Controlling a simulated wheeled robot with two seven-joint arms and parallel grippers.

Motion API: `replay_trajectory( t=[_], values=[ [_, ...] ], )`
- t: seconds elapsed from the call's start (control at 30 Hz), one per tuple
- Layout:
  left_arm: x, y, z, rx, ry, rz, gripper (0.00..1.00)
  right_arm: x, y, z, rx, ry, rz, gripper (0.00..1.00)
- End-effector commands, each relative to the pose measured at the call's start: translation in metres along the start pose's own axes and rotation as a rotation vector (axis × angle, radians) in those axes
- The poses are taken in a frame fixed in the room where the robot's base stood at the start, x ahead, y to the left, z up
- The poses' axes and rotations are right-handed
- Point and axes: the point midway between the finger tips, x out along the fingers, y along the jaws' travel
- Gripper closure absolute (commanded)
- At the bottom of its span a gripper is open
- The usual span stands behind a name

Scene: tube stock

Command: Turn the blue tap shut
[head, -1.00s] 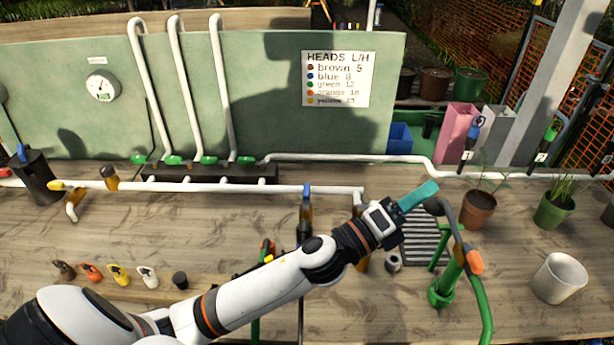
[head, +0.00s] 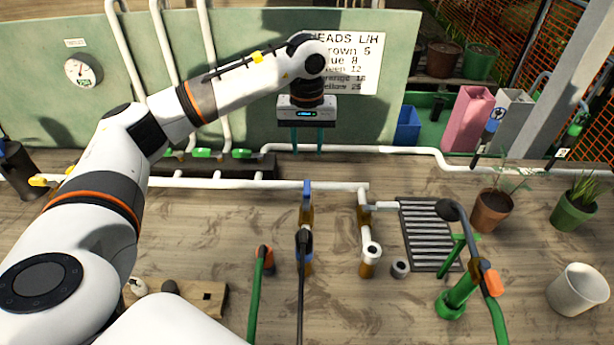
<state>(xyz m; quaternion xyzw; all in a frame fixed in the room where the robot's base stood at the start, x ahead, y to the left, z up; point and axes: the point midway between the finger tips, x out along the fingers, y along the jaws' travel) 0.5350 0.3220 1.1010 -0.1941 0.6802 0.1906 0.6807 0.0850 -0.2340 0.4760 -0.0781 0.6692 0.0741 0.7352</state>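The blue tap (head: 307,189) is on the white pipe (head: 240,184) that runs across the bench. Its blue handle points across the pipe, in line with the brass body (head: 307,214) below it. A black hose end (head: 303,240) shows at the lower end of that body. My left gripper (head: 307,150) points down just behind the blue tap in the picture, with its two teal fingers apart and nothing between them. It does not appear to touch the tap. My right gripper is not in view.
Green-handled taps (head: 202,153) sit on a dark block to the left. A brass-ended pipe branch (head: 368,250), a drain grate (head: 432,235) and a green stand (head: 455,300) are to the right. A signboard (head: 360,60) is on the green panel behind my gripper.

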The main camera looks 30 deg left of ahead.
Motion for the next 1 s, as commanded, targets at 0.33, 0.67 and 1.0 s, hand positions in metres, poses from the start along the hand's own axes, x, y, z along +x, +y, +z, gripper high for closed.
replay_trajectory(
  t=[0.33, 0.67, 1.0],
  values=[
    [0.054, 0.003, -0.001, 0.000, 0.005, 0.011, 0.62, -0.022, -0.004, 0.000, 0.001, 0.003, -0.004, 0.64],
    [0.107, 0.002, -0.001, 0.000, 0.003, 0.006, 0.62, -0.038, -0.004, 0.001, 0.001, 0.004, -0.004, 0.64],
    [0.118, 0.001, 0.000, 0.001, 0.000, 0.005, 0.62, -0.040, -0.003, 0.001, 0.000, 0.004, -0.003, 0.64]
  ],
)
